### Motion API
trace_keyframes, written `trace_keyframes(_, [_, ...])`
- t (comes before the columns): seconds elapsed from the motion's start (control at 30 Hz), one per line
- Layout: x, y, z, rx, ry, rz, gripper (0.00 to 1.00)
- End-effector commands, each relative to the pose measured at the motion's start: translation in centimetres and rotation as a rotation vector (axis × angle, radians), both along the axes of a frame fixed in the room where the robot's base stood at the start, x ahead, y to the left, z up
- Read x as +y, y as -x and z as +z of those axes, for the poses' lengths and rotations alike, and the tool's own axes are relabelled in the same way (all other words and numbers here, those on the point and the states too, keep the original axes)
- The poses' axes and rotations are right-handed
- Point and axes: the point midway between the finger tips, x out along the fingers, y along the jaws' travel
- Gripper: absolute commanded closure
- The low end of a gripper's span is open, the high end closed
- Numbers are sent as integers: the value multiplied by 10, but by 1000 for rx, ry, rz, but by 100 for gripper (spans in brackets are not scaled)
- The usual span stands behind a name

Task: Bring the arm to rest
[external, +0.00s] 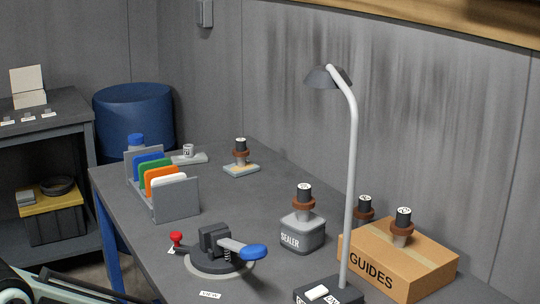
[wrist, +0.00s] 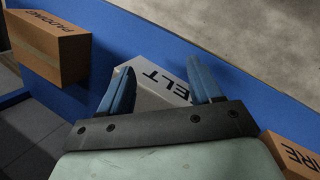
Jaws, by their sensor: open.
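My gripper (wrist: 164,82) shows in the wrist view with its two blue fingers apart and nothing gripped between them. A grey block or box (wrist: 165,77) with dark letters, partly legible as "ELT", shows beyond and between the fingers. I cannot tell how far it is from them; its near part is hidden by the gripper. In the external view only a pale piece of my arm (external: 60,288) shows at the lower left corner, and the gripper is out of that picture.
The wrist view shows a cardboard box (wrist: 50,45) marked "PADDING" at left and another (wrist: 292,155) at lower right, around a blue surface (wrist: 240,65). In the external view, the dark table (external: 245,205) holds a lamp (external: 351,180), a card rack (external: 178,201), a "SEALER" block (external: 302,235) and a "GUIDES" box (external: 425,262).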

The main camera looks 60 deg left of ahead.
Motion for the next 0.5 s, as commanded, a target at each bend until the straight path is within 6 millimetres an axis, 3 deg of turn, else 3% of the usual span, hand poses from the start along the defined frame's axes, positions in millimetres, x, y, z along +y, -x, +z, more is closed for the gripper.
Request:
trace_keyframes(0.03, [-16, 16, -2, 34, -7, -56, 36])
trace_keyframes(0.2, [-51, 62, -8, 143, -39, -225, 36])
trace_keyframes(0.5, [-82, 140, -9, 315, -119, -502, 36])
